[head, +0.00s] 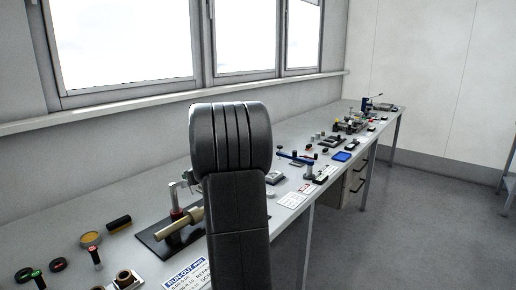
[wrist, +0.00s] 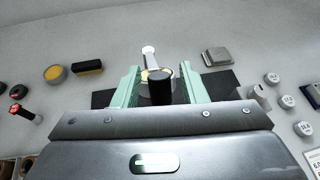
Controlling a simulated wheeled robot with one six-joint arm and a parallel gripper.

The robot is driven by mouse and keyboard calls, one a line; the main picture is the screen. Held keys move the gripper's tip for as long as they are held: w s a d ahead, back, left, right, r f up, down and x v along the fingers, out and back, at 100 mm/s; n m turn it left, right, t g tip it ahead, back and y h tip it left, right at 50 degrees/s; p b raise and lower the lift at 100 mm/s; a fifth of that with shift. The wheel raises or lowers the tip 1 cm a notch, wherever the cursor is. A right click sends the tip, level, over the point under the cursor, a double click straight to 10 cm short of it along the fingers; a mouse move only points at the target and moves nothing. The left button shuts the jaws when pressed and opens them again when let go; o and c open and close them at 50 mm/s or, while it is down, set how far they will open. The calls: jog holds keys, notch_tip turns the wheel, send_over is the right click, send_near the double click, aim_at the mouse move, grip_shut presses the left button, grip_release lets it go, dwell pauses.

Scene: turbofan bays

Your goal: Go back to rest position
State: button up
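My gripper (wrist: 160,70) shows in the wrist view with its two green fingers spread apart. A dark upright cylinder (wrist: 160,90) stands in view between the fingers, with gaps on both sides; I cannot tell its height relative to them. Behind it are a pale post (wrist: 149,56) and a black base plate (wrist: 221,83). In the head view my arm blocks the middle and hides my gripper. A brass-coloured shaft (head: 179,225) and a stand with a red part (head: 176,213) sit on the black plate (head: 150,240) left of my arm.
The long grey bench (head: 60,225) runs along the windows to the far right. Blue clamp-like gear (head: 296,157) stands farther along. Open floor (head: 420,220) lies right.

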jog(key=shift+s+d, duration=0.1)
jog(key=v, duration=1.4)
jog(key=x, duration=1.4)
jog(key=shift+a, duration=0.2)
jog(key=shift+d+f+b, duration=0.2)
jog(key=shift+f+b, duration=0.2)
jog(key=shift+f, duration=0.1)
jog(key=shift+d+f+b, duration=0.15)
jog(key=shift+f+b, duration=0.25)
jog(key=shift+f, duration=0.1)
jog(key=shift+s+d+f+b, duration=0.35)
jog(key=shift+s+f+b, duration=0.1)
jog(key=shift+b, duration=0.35)
notch_tip(320, 180, down, 6)
jog(key=d+t+y+b, duration=0.1)
jog(key=t+y+b, duration=0.2)
jog(key=b, duration=0.8)
jog(key=v, duration=0.9)
jog(key=shift+s+m+b, duration=0.25)
jog(key=shift+m+b, duration=0.05)
jog(key=shift+b, duration=0.05)
